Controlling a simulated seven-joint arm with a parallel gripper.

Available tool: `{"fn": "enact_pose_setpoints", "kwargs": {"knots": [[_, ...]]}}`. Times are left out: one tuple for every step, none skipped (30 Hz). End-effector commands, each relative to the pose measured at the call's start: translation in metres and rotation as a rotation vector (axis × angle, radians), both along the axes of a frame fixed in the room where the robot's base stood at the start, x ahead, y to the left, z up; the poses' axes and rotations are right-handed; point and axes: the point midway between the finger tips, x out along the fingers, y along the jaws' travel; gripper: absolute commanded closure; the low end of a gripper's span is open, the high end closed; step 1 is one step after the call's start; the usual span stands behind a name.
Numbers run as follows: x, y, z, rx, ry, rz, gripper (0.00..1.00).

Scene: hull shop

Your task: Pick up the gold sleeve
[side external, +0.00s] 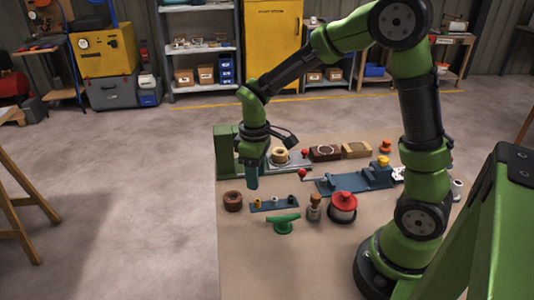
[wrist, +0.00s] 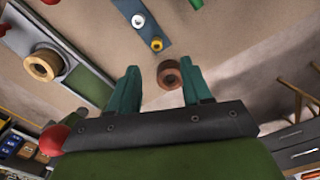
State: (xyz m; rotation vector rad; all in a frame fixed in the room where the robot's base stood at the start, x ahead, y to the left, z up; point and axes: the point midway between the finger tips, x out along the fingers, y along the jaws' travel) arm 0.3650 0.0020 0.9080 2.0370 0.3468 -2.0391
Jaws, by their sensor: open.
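The gold sleeve appears to be the small yellow ring on the left end of the blue strip (side external: 267,208); I see the sleeve (side external: 259,203) there, and in the wrist view it (wrist: 156,44) sits at the near end of the strip (wrist: 150,30). My gripper (side external: 252,184) points down above the bench, apart from the sleeve. In the wrist view its jaws (wrist: 160,80) are open and empty. A brown ring (wrist: 170,75) shows beyond and between the fingers, lying below on the bench.
The brown ring (side external: 233,202) lies left of the strip. A green handled part (side external: 283,223) and a red-topped pot (side external: 343,207) stand to the right. Behind are a tan ring (side external: 280,155) on a grey plate and a blue fixture (side external: 350,182). The bench front is bare.

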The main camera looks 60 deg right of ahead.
Motion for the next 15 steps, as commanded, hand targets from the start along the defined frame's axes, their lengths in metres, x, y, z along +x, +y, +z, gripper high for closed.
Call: {"fn": "enact_pose_setpoints", "kwargs": {"knots": [[-0.001, 0.0, -0.011, 0.001, 0.006, -0.001, 0.51], [-0.001, 0.0, -0.016, 0.001, 0.004, -0.001, 0.51], [-0.001, 0.0, -0.022, 0.001, 0.004, -0.001, 0.51], [-0.001, 0.0, -0.025, 0.0, 0.003, -0.001, 0.51], [-0.001, 0.0, -0.028, 0.0, 0.003, -0.001, 0.51], [0.0, 0.0, -0.032, 0.0, 0.002, -0.002, 0.51], [-0.001, 0.0, -0.033, 0.0, 0.002, -0.002, 0.51], [-0.001, 0.0, -0.035, 0.001, 0.001, -0.002, 0.51], [0.0, 0.0, -0.037, 0.001, 0.001, -0.003, 0.51], [0.0, 0.0, -0.039, 0.001, 0.001, -0.002, 0.51], [0.0, -0.001, -0.041, 0.001, 0.001, -0.003, 0.51], [0.0, -0.002, -0.046, 0.001, 0.003, -0.003, 0.51], [0.0, -0.003, -0.051, 0.001, 0.003, -0.002, 0.51], [0.001, -0.003, -0.055, 0.001, 0.004, -0.002, 0.51], [0.001, -0.005, -0.062, 0.001, 0.004, -0.002, 0.51]]}}
